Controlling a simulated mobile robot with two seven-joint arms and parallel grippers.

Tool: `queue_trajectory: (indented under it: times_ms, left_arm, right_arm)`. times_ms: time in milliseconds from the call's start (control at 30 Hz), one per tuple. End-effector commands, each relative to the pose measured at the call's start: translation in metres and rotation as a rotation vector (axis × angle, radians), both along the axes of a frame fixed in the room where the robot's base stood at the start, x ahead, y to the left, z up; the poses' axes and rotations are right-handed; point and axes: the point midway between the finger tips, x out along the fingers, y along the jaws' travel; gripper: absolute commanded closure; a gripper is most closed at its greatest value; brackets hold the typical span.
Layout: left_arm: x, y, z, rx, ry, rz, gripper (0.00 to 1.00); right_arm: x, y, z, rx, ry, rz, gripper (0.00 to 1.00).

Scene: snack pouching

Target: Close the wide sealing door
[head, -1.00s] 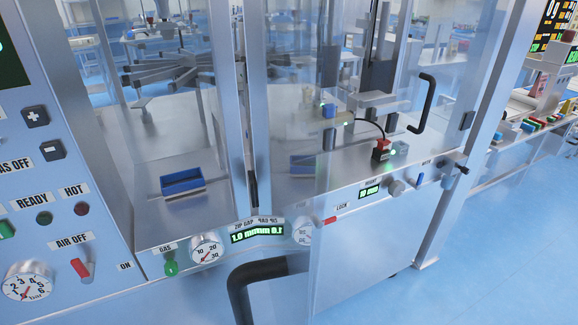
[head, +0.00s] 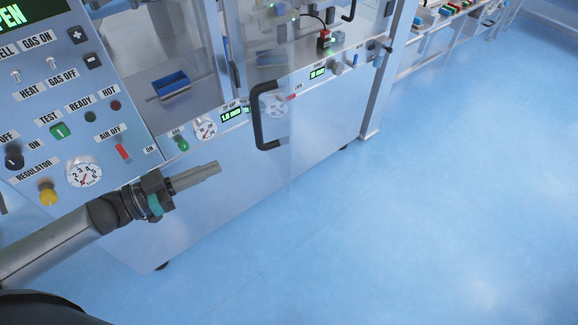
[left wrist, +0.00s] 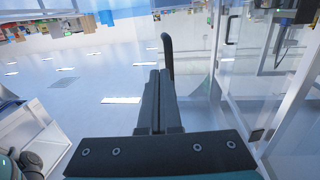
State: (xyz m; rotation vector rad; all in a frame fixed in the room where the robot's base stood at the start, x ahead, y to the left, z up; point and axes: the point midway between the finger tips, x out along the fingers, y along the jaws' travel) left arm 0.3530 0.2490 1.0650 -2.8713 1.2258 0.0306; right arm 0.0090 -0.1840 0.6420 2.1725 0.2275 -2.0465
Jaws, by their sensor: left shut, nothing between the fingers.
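The wide sealing door (head: 284,150) is a clear panel standing out from the front of the sealing machine, so it appears open. Its black bar handle (head: 257,118) is near the panel's free edge. My left gripper (head: 217,168) is shut and empty, in front of the machine's lower front. In the head view it is left of and below the handle, apart from it. In the left wrist view the shut fingers (left wrist: 160,72) point toward the handle (left wrist: 168,50), which stands just beyond their tips. My right gripper is not in view.
A control panel (head: 62,90) with switches, a gauge and a yellow regulator knob is at the left, close above my left arm. A blue tray (head: 171,84) sits inside the machine. Blue floor (head: 400,220) lies clear in front and to the right.

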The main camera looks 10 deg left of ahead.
Motion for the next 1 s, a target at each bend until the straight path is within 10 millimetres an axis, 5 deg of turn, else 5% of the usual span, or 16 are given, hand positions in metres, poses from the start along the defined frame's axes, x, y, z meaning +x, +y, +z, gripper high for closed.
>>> queue_trajectory:
  times_ms: [100, 400, 1000]
  left_arm:
    - [-0.006, -0.011, 0.022, -0.022, -0.013, -0.071, 1.0]
    - [0.014, -0.036, 0.025, -0.029, -0.018, -0.079, 1.0]
    - [0.076, -0.11, 0.024, -0.027, -0.016, -0.075, 1.0]
  right_arm:
    - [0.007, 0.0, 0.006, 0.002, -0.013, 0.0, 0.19]
    - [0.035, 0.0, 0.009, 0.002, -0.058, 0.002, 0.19]
    - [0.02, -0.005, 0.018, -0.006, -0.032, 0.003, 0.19]
